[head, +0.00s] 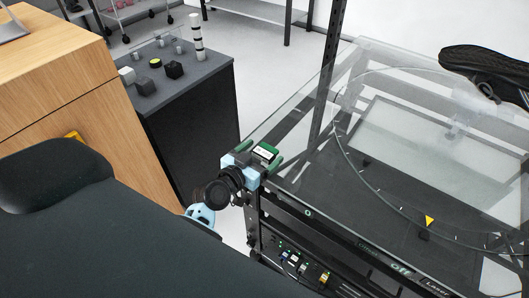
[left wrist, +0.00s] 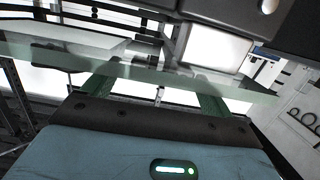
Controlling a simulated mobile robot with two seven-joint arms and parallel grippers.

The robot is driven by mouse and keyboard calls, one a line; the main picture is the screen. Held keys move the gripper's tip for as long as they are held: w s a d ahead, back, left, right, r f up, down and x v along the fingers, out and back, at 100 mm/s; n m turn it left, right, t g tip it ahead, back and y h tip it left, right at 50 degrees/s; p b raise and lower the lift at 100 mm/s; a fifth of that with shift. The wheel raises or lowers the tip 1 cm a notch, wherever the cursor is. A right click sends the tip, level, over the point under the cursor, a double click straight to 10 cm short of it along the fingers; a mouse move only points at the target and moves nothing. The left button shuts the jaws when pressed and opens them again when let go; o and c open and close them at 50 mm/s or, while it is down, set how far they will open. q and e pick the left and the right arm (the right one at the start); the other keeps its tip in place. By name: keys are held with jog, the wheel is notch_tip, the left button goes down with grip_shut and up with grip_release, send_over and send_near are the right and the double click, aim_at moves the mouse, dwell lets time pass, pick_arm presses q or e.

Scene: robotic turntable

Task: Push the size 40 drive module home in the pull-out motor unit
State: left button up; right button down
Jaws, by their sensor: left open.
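My left gripper (head: 266,149) is at the near left corner of the glass-topped turntable frame, above the rack front. Its green fingers stand apart, and in the left wrist view the gap between the fingers (left wrist: 157,90) holds no gripped object. A small dark box with a white label shows at the gripper in the head view; I cannot tell what it is. The motor unit (head: 300,262) appears as a low bay in the rack front, with several small modules in it. One module (head: 325,278) has a yellow part. I cannot read sizes or tell which is size 40. My right gripper is not in view.
The glass top (head: 385,75) and its round plate fill the right. A dark upright post (head: 328,75) rises behind the gripper. A grey cabinet (head: 185,85) with small parts on top stands left, beside a wooden counter (head: 55,60). Pale floor lies between cabinet and rack.

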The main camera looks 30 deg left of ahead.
aim_at(261, 155)
pick_arm(q)
jog(key=shift+c, duration=0.2)
jog(key=c, duration=1)
jog(key=shift+c, duration=0.2)
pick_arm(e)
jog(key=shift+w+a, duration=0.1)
pick_arm(q)
jog(key=shift+r, duration=0.1)
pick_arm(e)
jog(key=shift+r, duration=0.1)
